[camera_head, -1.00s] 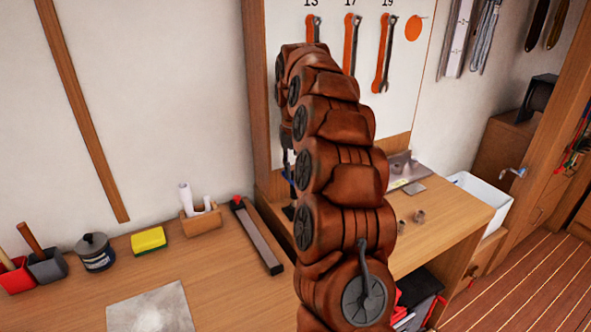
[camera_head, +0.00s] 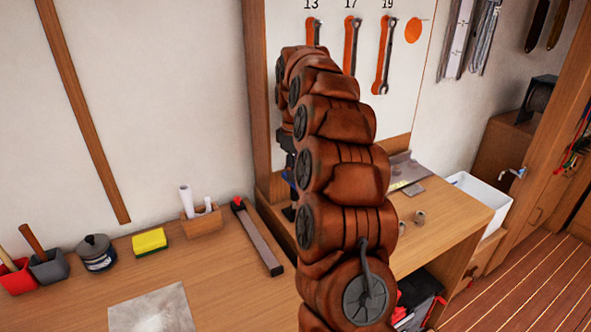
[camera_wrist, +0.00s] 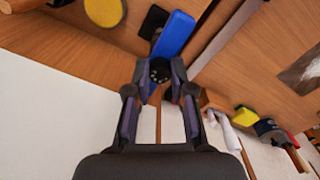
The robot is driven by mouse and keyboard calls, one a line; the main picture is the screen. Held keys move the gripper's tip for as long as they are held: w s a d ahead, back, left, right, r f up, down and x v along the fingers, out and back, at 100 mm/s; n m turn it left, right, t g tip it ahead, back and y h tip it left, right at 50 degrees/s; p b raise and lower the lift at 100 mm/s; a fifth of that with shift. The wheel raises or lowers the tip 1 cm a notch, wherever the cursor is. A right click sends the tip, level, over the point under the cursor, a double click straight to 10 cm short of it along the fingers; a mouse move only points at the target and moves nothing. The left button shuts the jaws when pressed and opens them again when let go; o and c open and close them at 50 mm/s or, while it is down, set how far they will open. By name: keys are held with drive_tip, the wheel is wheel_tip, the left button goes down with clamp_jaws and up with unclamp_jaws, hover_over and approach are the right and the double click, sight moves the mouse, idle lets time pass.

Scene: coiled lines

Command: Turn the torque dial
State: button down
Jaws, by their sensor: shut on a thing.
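In the wrist view, a small dark round dial (camera_wrist: 160,69) with pale dots sits at the near end of a blue block (camera_wrist: 175,33). My gripper (camera_wrist: 160,77) has one finger on each side of the dial and is shut on it. The finger pads look dark purple-grey. In the head view, my reddish-brown arm hides the dial and most of the gripper; only some dark parts show at the arm's left edge, by the board.
A tool board (camera_head: 395,110) with hanging spanners stands behind my arm. A yellow sponge (camera_head: 149,241), a dark pot (camera_head: 96,253) and a long bar (camera_head: 258,238) lie on the left bench. Two small metal pieces (camera_head: 412,221) stand on the right bench.

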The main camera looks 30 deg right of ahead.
drive_tip(key=shift+n, duration=1.2)
drive_tip(key=c, duration=1)
unclamp_jaws()
drive_tip(key=shift+r, duration=0.1)
drive_tip(key=shift+r, duration=3.7)
